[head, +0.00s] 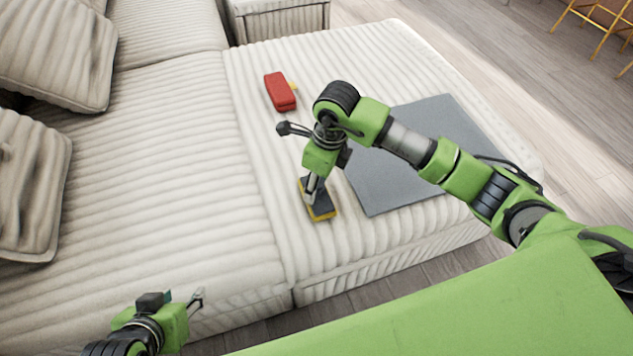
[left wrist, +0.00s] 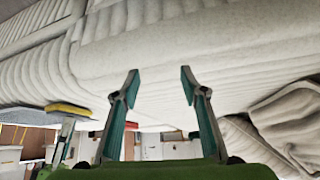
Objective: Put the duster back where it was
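The duster (head: 325,212), a dark block with a yellow edge, is on or just above the pale ribbed sofa seat, left of the grey mat. My right gripper (head: 311,196) reaches down onto it, with a finger against its top. Whether the fingers close on the duster is hidden. In the left wrist view, the duster's yellow edge (left wrist: 68,109) shows at the left, by the right gripper's finger. My left gripper (head: 189,304) is low at the left, before the sofa's front. In its wrist view its fingers (left wrist: 158,85) are spread and empty.
A grey flat mat (head: 415,165) lies on the sofa's right part, partly behind my right arm. Cushions (head: 55,50) are at the left. The middle of the seat is clear.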

